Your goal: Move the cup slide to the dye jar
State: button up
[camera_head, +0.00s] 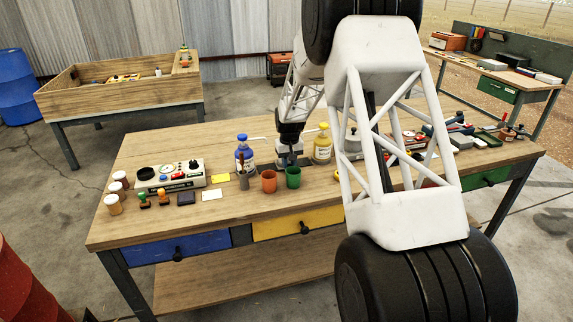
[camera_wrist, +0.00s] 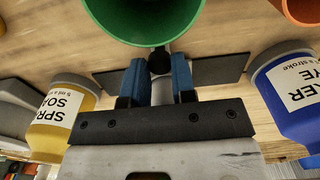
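A blue jar (camera_head: 244,154) with a white label stands left of my gripper (camera_head: 289,160); the wrist view shows it at the right (camera_wrist: 295,95), its label partly reading "YE". A dark rail (camera_wrist: 218,70) runs from beside this jar toward a yellow jar (camera_wrist: 62,112) labelled "SPRAY SOAP". At the rail's middle, a grey piece (camera_wrist: 161,92) with a black knob (camera_wrist: 159,62) sits between my gripper's blue fingers (camera_wrist: 160,80). I take it for the slide. The fingers are close on both sides; whether they grip it is unclear. A green cup (camera_wrist: 143,18) is just beyond the fingertips.
The green cup (camera_head: 293,177) and an orange cup (camera_head: 269,181) stand in front of my gripper. The yellow jar (camera_head: 322,145) is close on the right. A control box (camera_head: 170,176) and stamps lie further left.

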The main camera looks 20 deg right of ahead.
jog(key=shift+c, duration=0.9)
jog(key=shift+a, duration=3.6)
jog(key=o, duration=1.7)
jog(key=shift+r, duration=0.15)
